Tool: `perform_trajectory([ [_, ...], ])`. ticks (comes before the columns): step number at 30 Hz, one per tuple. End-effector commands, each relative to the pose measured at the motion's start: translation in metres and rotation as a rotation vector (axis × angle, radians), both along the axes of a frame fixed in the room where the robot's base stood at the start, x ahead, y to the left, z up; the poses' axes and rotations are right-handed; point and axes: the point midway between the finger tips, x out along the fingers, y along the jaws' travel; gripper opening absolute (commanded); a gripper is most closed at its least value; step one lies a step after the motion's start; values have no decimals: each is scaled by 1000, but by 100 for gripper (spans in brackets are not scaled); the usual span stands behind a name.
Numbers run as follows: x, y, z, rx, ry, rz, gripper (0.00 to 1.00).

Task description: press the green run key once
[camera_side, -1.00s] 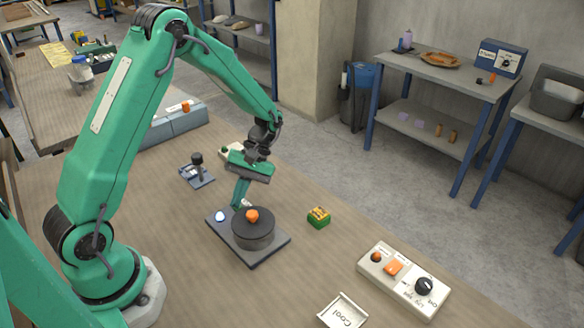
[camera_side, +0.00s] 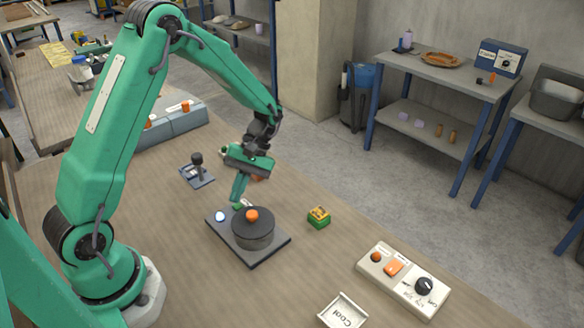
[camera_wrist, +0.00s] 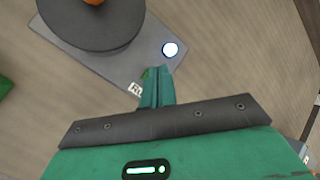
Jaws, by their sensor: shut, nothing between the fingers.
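The grey plate (camera_side: 270,249) carries a dark round press (camera_side: 253,232) with an orange knob on top. It also shows in the wrist view (camera_wrist: 112,68). A white round button or lamp with a blue rim (camera_side: 220,216) sits on the plate's left corner. The green run key (camera_side: 237,206) shows as a small sliver beside a white label, at the plate's back corner. In the wrist view the sliver of green key (camera_wrist: 147,73) is mostly hidden by my fingers. My gripper (camera_side: 238,199) is shut and empty, pointing down right at the key. I cannot tell whether it touches.
A black-knobbed lever block (camera_side: 197,172) stands to the left. A green-and-yellow block (camera_side: 319,217) sits right of the plate. A white control box (camera_side: 403,280) and a "Cool" tray (camera_side: 343,312) lie toward the front right. Bare bench lies between them.

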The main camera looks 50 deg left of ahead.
Motion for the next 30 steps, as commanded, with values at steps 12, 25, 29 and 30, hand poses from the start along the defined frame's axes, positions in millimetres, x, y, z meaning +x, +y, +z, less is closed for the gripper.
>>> perform_trajectory([
  [12, 0, 0, 3, 0, 0, 0, 0],
  [25, 0, 0, 31, 0, -1, 0, 0],
  [29, 0, 0, 40, 0, -1, 0, 0],
  [30, 0, 0, 43, 0, -1, 0, 0],
])
